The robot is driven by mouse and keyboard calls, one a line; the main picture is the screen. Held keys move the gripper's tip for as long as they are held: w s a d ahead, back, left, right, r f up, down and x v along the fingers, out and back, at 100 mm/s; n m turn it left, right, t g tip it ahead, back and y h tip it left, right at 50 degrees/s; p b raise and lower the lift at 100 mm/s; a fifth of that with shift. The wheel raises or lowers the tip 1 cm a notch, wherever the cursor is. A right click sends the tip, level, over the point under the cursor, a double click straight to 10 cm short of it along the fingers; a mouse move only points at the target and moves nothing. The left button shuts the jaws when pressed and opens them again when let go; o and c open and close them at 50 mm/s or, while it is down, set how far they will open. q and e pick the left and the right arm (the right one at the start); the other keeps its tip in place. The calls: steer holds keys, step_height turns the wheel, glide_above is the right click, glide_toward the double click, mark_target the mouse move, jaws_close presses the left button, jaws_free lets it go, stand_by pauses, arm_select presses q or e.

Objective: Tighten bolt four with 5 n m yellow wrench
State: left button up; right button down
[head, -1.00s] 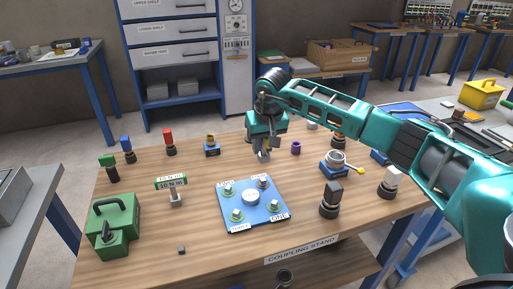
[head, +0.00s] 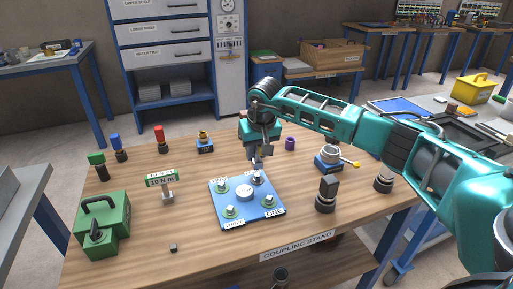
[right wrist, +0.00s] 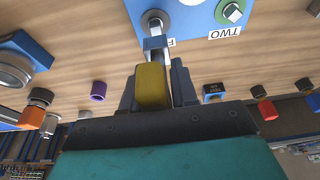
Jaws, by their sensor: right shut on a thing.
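The blue plate (head: 223,220) lies on the table, with a bolt near each corner and a round hub (head: 244,192) in the middle. Bolt four (head: 257,178) is at its far right corner; in the right wrist view that bolt (right wrist: 156,20) sits by a label partly hidden, reading "F". My right gripper (head: 259,153) is shut on the yellow wrench (right wrist: 150,88), which points down at bolt four. The wrench's metal end is at or just beside the bolt head; I cannot tell if it is seated. My left gripper is out of view.
A dark-topped post (head: 327,194) and a blue-based ring fixture (head: 330,158) stand right of the plate. A small dark cube (head: 173,247) lies in front.

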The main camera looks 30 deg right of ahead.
mark_target(257, 160)
steer(key=shift+f+b, duration=0.35)
steer(key=shift+f, duration=0.55)
stand_by(0.8)
steer(key=shift+f+b, duration=0.9)
steer(key=shift+f, duration=0.4)
steer(key=c, duration=0.8)
jaws_free()
